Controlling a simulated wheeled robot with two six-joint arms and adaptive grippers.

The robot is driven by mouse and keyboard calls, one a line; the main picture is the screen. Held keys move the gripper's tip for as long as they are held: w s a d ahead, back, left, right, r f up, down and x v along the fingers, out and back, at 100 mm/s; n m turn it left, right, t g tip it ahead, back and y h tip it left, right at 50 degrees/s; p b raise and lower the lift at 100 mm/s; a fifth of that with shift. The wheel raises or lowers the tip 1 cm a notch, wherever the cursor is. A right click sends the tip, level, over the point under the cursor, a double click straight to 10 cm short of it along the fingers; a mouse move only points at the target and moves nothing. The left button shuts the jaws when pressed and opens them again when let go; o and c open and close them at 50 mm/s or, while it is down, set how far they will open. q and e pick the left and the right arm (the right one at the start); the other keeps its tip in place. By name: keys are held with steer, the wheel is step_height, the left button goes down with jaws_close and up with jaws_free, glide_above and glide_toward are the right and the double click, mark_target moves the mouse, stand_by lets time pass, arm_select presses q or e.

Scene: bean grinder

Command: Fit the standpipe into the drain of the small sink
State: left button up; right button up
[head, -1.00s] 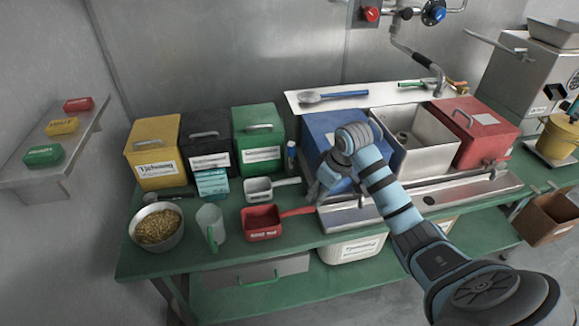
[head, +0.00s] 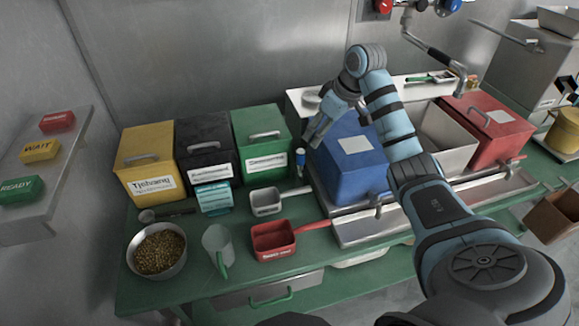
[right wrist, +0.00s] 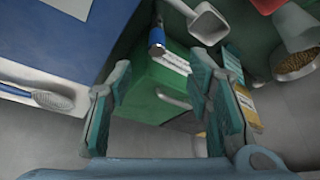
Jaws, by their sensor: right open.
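The steel sink basin (head: 449,140) lies between the blue box and the red box in the head view, partly hidden by my right arm. Its drain is hidden. I cannot pick out a standpipe for certain. A small upright blue-and-white cylinder (head: 300,160) stands beside the green box; it also shows in the right wrist view (right wrist: 157,40). My right gripper (head: 315,137) is open and empty, raised between the green box and the blue box. In the right wrist view its fingers (right wrist: 165,105) frame the green box behind. My left gripper is out of view.
The green box (head: 262,135), blue box (head: 352,172) and red box (head: 490,130) line the counter. A tap (head: 459,78) overhangs the sink.

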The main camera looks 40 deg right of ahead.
mark_target(303, 152)
steer(key=x, duration=0.8)
steer(key=shift+w+f+b, duration=0.15)
steer(key=shift+f+b, duration=0.2)
steer(key=shift+f, duration=0.05)
steer(key=x, duration=0.3)
steer(key=w+x, duration=0.1)
steer(key=x, duration=0.2)
steer(key=shift+w+r+b, duration=0.1)
steer(key=shift+r+b, duration=0.2)
steer(key=shift+b, duration=0.1)
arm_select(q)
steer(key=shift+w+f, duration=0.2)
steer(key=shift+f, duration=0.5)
arm_select(e)
steer(key=shift+r, duration=0.1)
steer(key=shift+s, duration=0.2)
steer(key=shift+c, duration=1.3)
jaws_close()
